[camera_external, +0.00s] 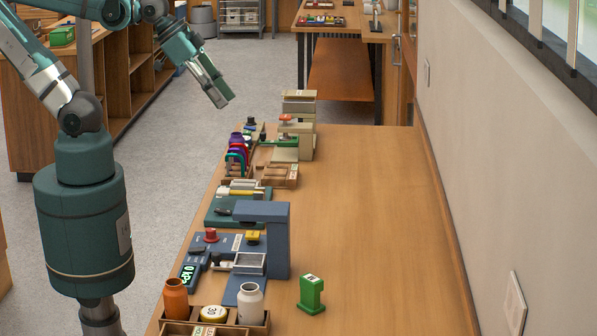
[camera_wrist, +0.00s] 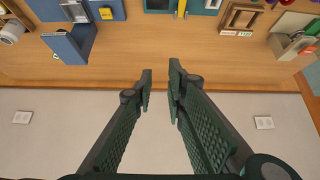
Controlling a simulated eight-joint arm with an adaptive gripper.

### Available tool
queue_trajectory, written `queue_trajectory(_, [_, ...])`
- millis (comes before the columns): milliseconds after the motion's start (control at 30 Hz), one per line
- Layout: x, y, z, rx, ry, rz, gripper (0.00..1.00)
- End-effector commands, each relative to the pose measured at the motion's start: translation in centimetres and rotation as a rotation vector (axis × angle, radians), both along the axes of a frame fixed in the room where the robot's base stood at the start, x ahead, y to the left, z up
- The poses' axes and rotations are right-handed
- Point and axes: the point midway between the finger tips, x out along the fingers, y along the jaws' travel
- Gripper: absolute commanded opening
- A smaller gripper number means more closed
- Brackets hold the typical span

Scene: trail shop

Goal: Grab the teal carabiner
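A row of small coloured pieces, purple, red and teal among them, stands in a wooden holder at the left edge of the workbench in the external view. A teal piece (camera_external: 235,159) in that row looks like the teal carabiner, but it is too small to make out its shape. My gripper (camera_external: 222,102) hangs in the air left of the bench and beyond the holder in the picture. In the wrist view my gripper (camera_wrist: 160,76) has its two fingers apart with nothing between them. I cannot make out the teal carabiner in the wrist view.
A blue press-like stand (camera_external: 277,240), a beige stand (camera_external: 305,140) and a tray with an orange jar (camera_external: 175,298) and a white jar (camera_external: 250,303) line the bench's left side. A green block (camera_external: 311,294) stands apart. The bench's right side (camera_external: 380,220) is clear beside the wall.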

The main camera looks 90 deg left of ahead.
Motion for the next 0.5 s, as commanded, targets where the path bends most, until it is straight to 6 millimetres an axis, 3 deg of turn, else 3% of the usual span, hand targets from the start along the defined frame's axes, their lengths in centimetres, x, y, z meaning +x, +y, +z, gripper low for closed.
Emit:
queue_trajectory(267, [0.3,0.9,-0.6,0.01,0.023,0.006,0.15])
queue_trajectory(500, [1.1,3.5,-2.3,0.039,0.094,0.017,0.15])
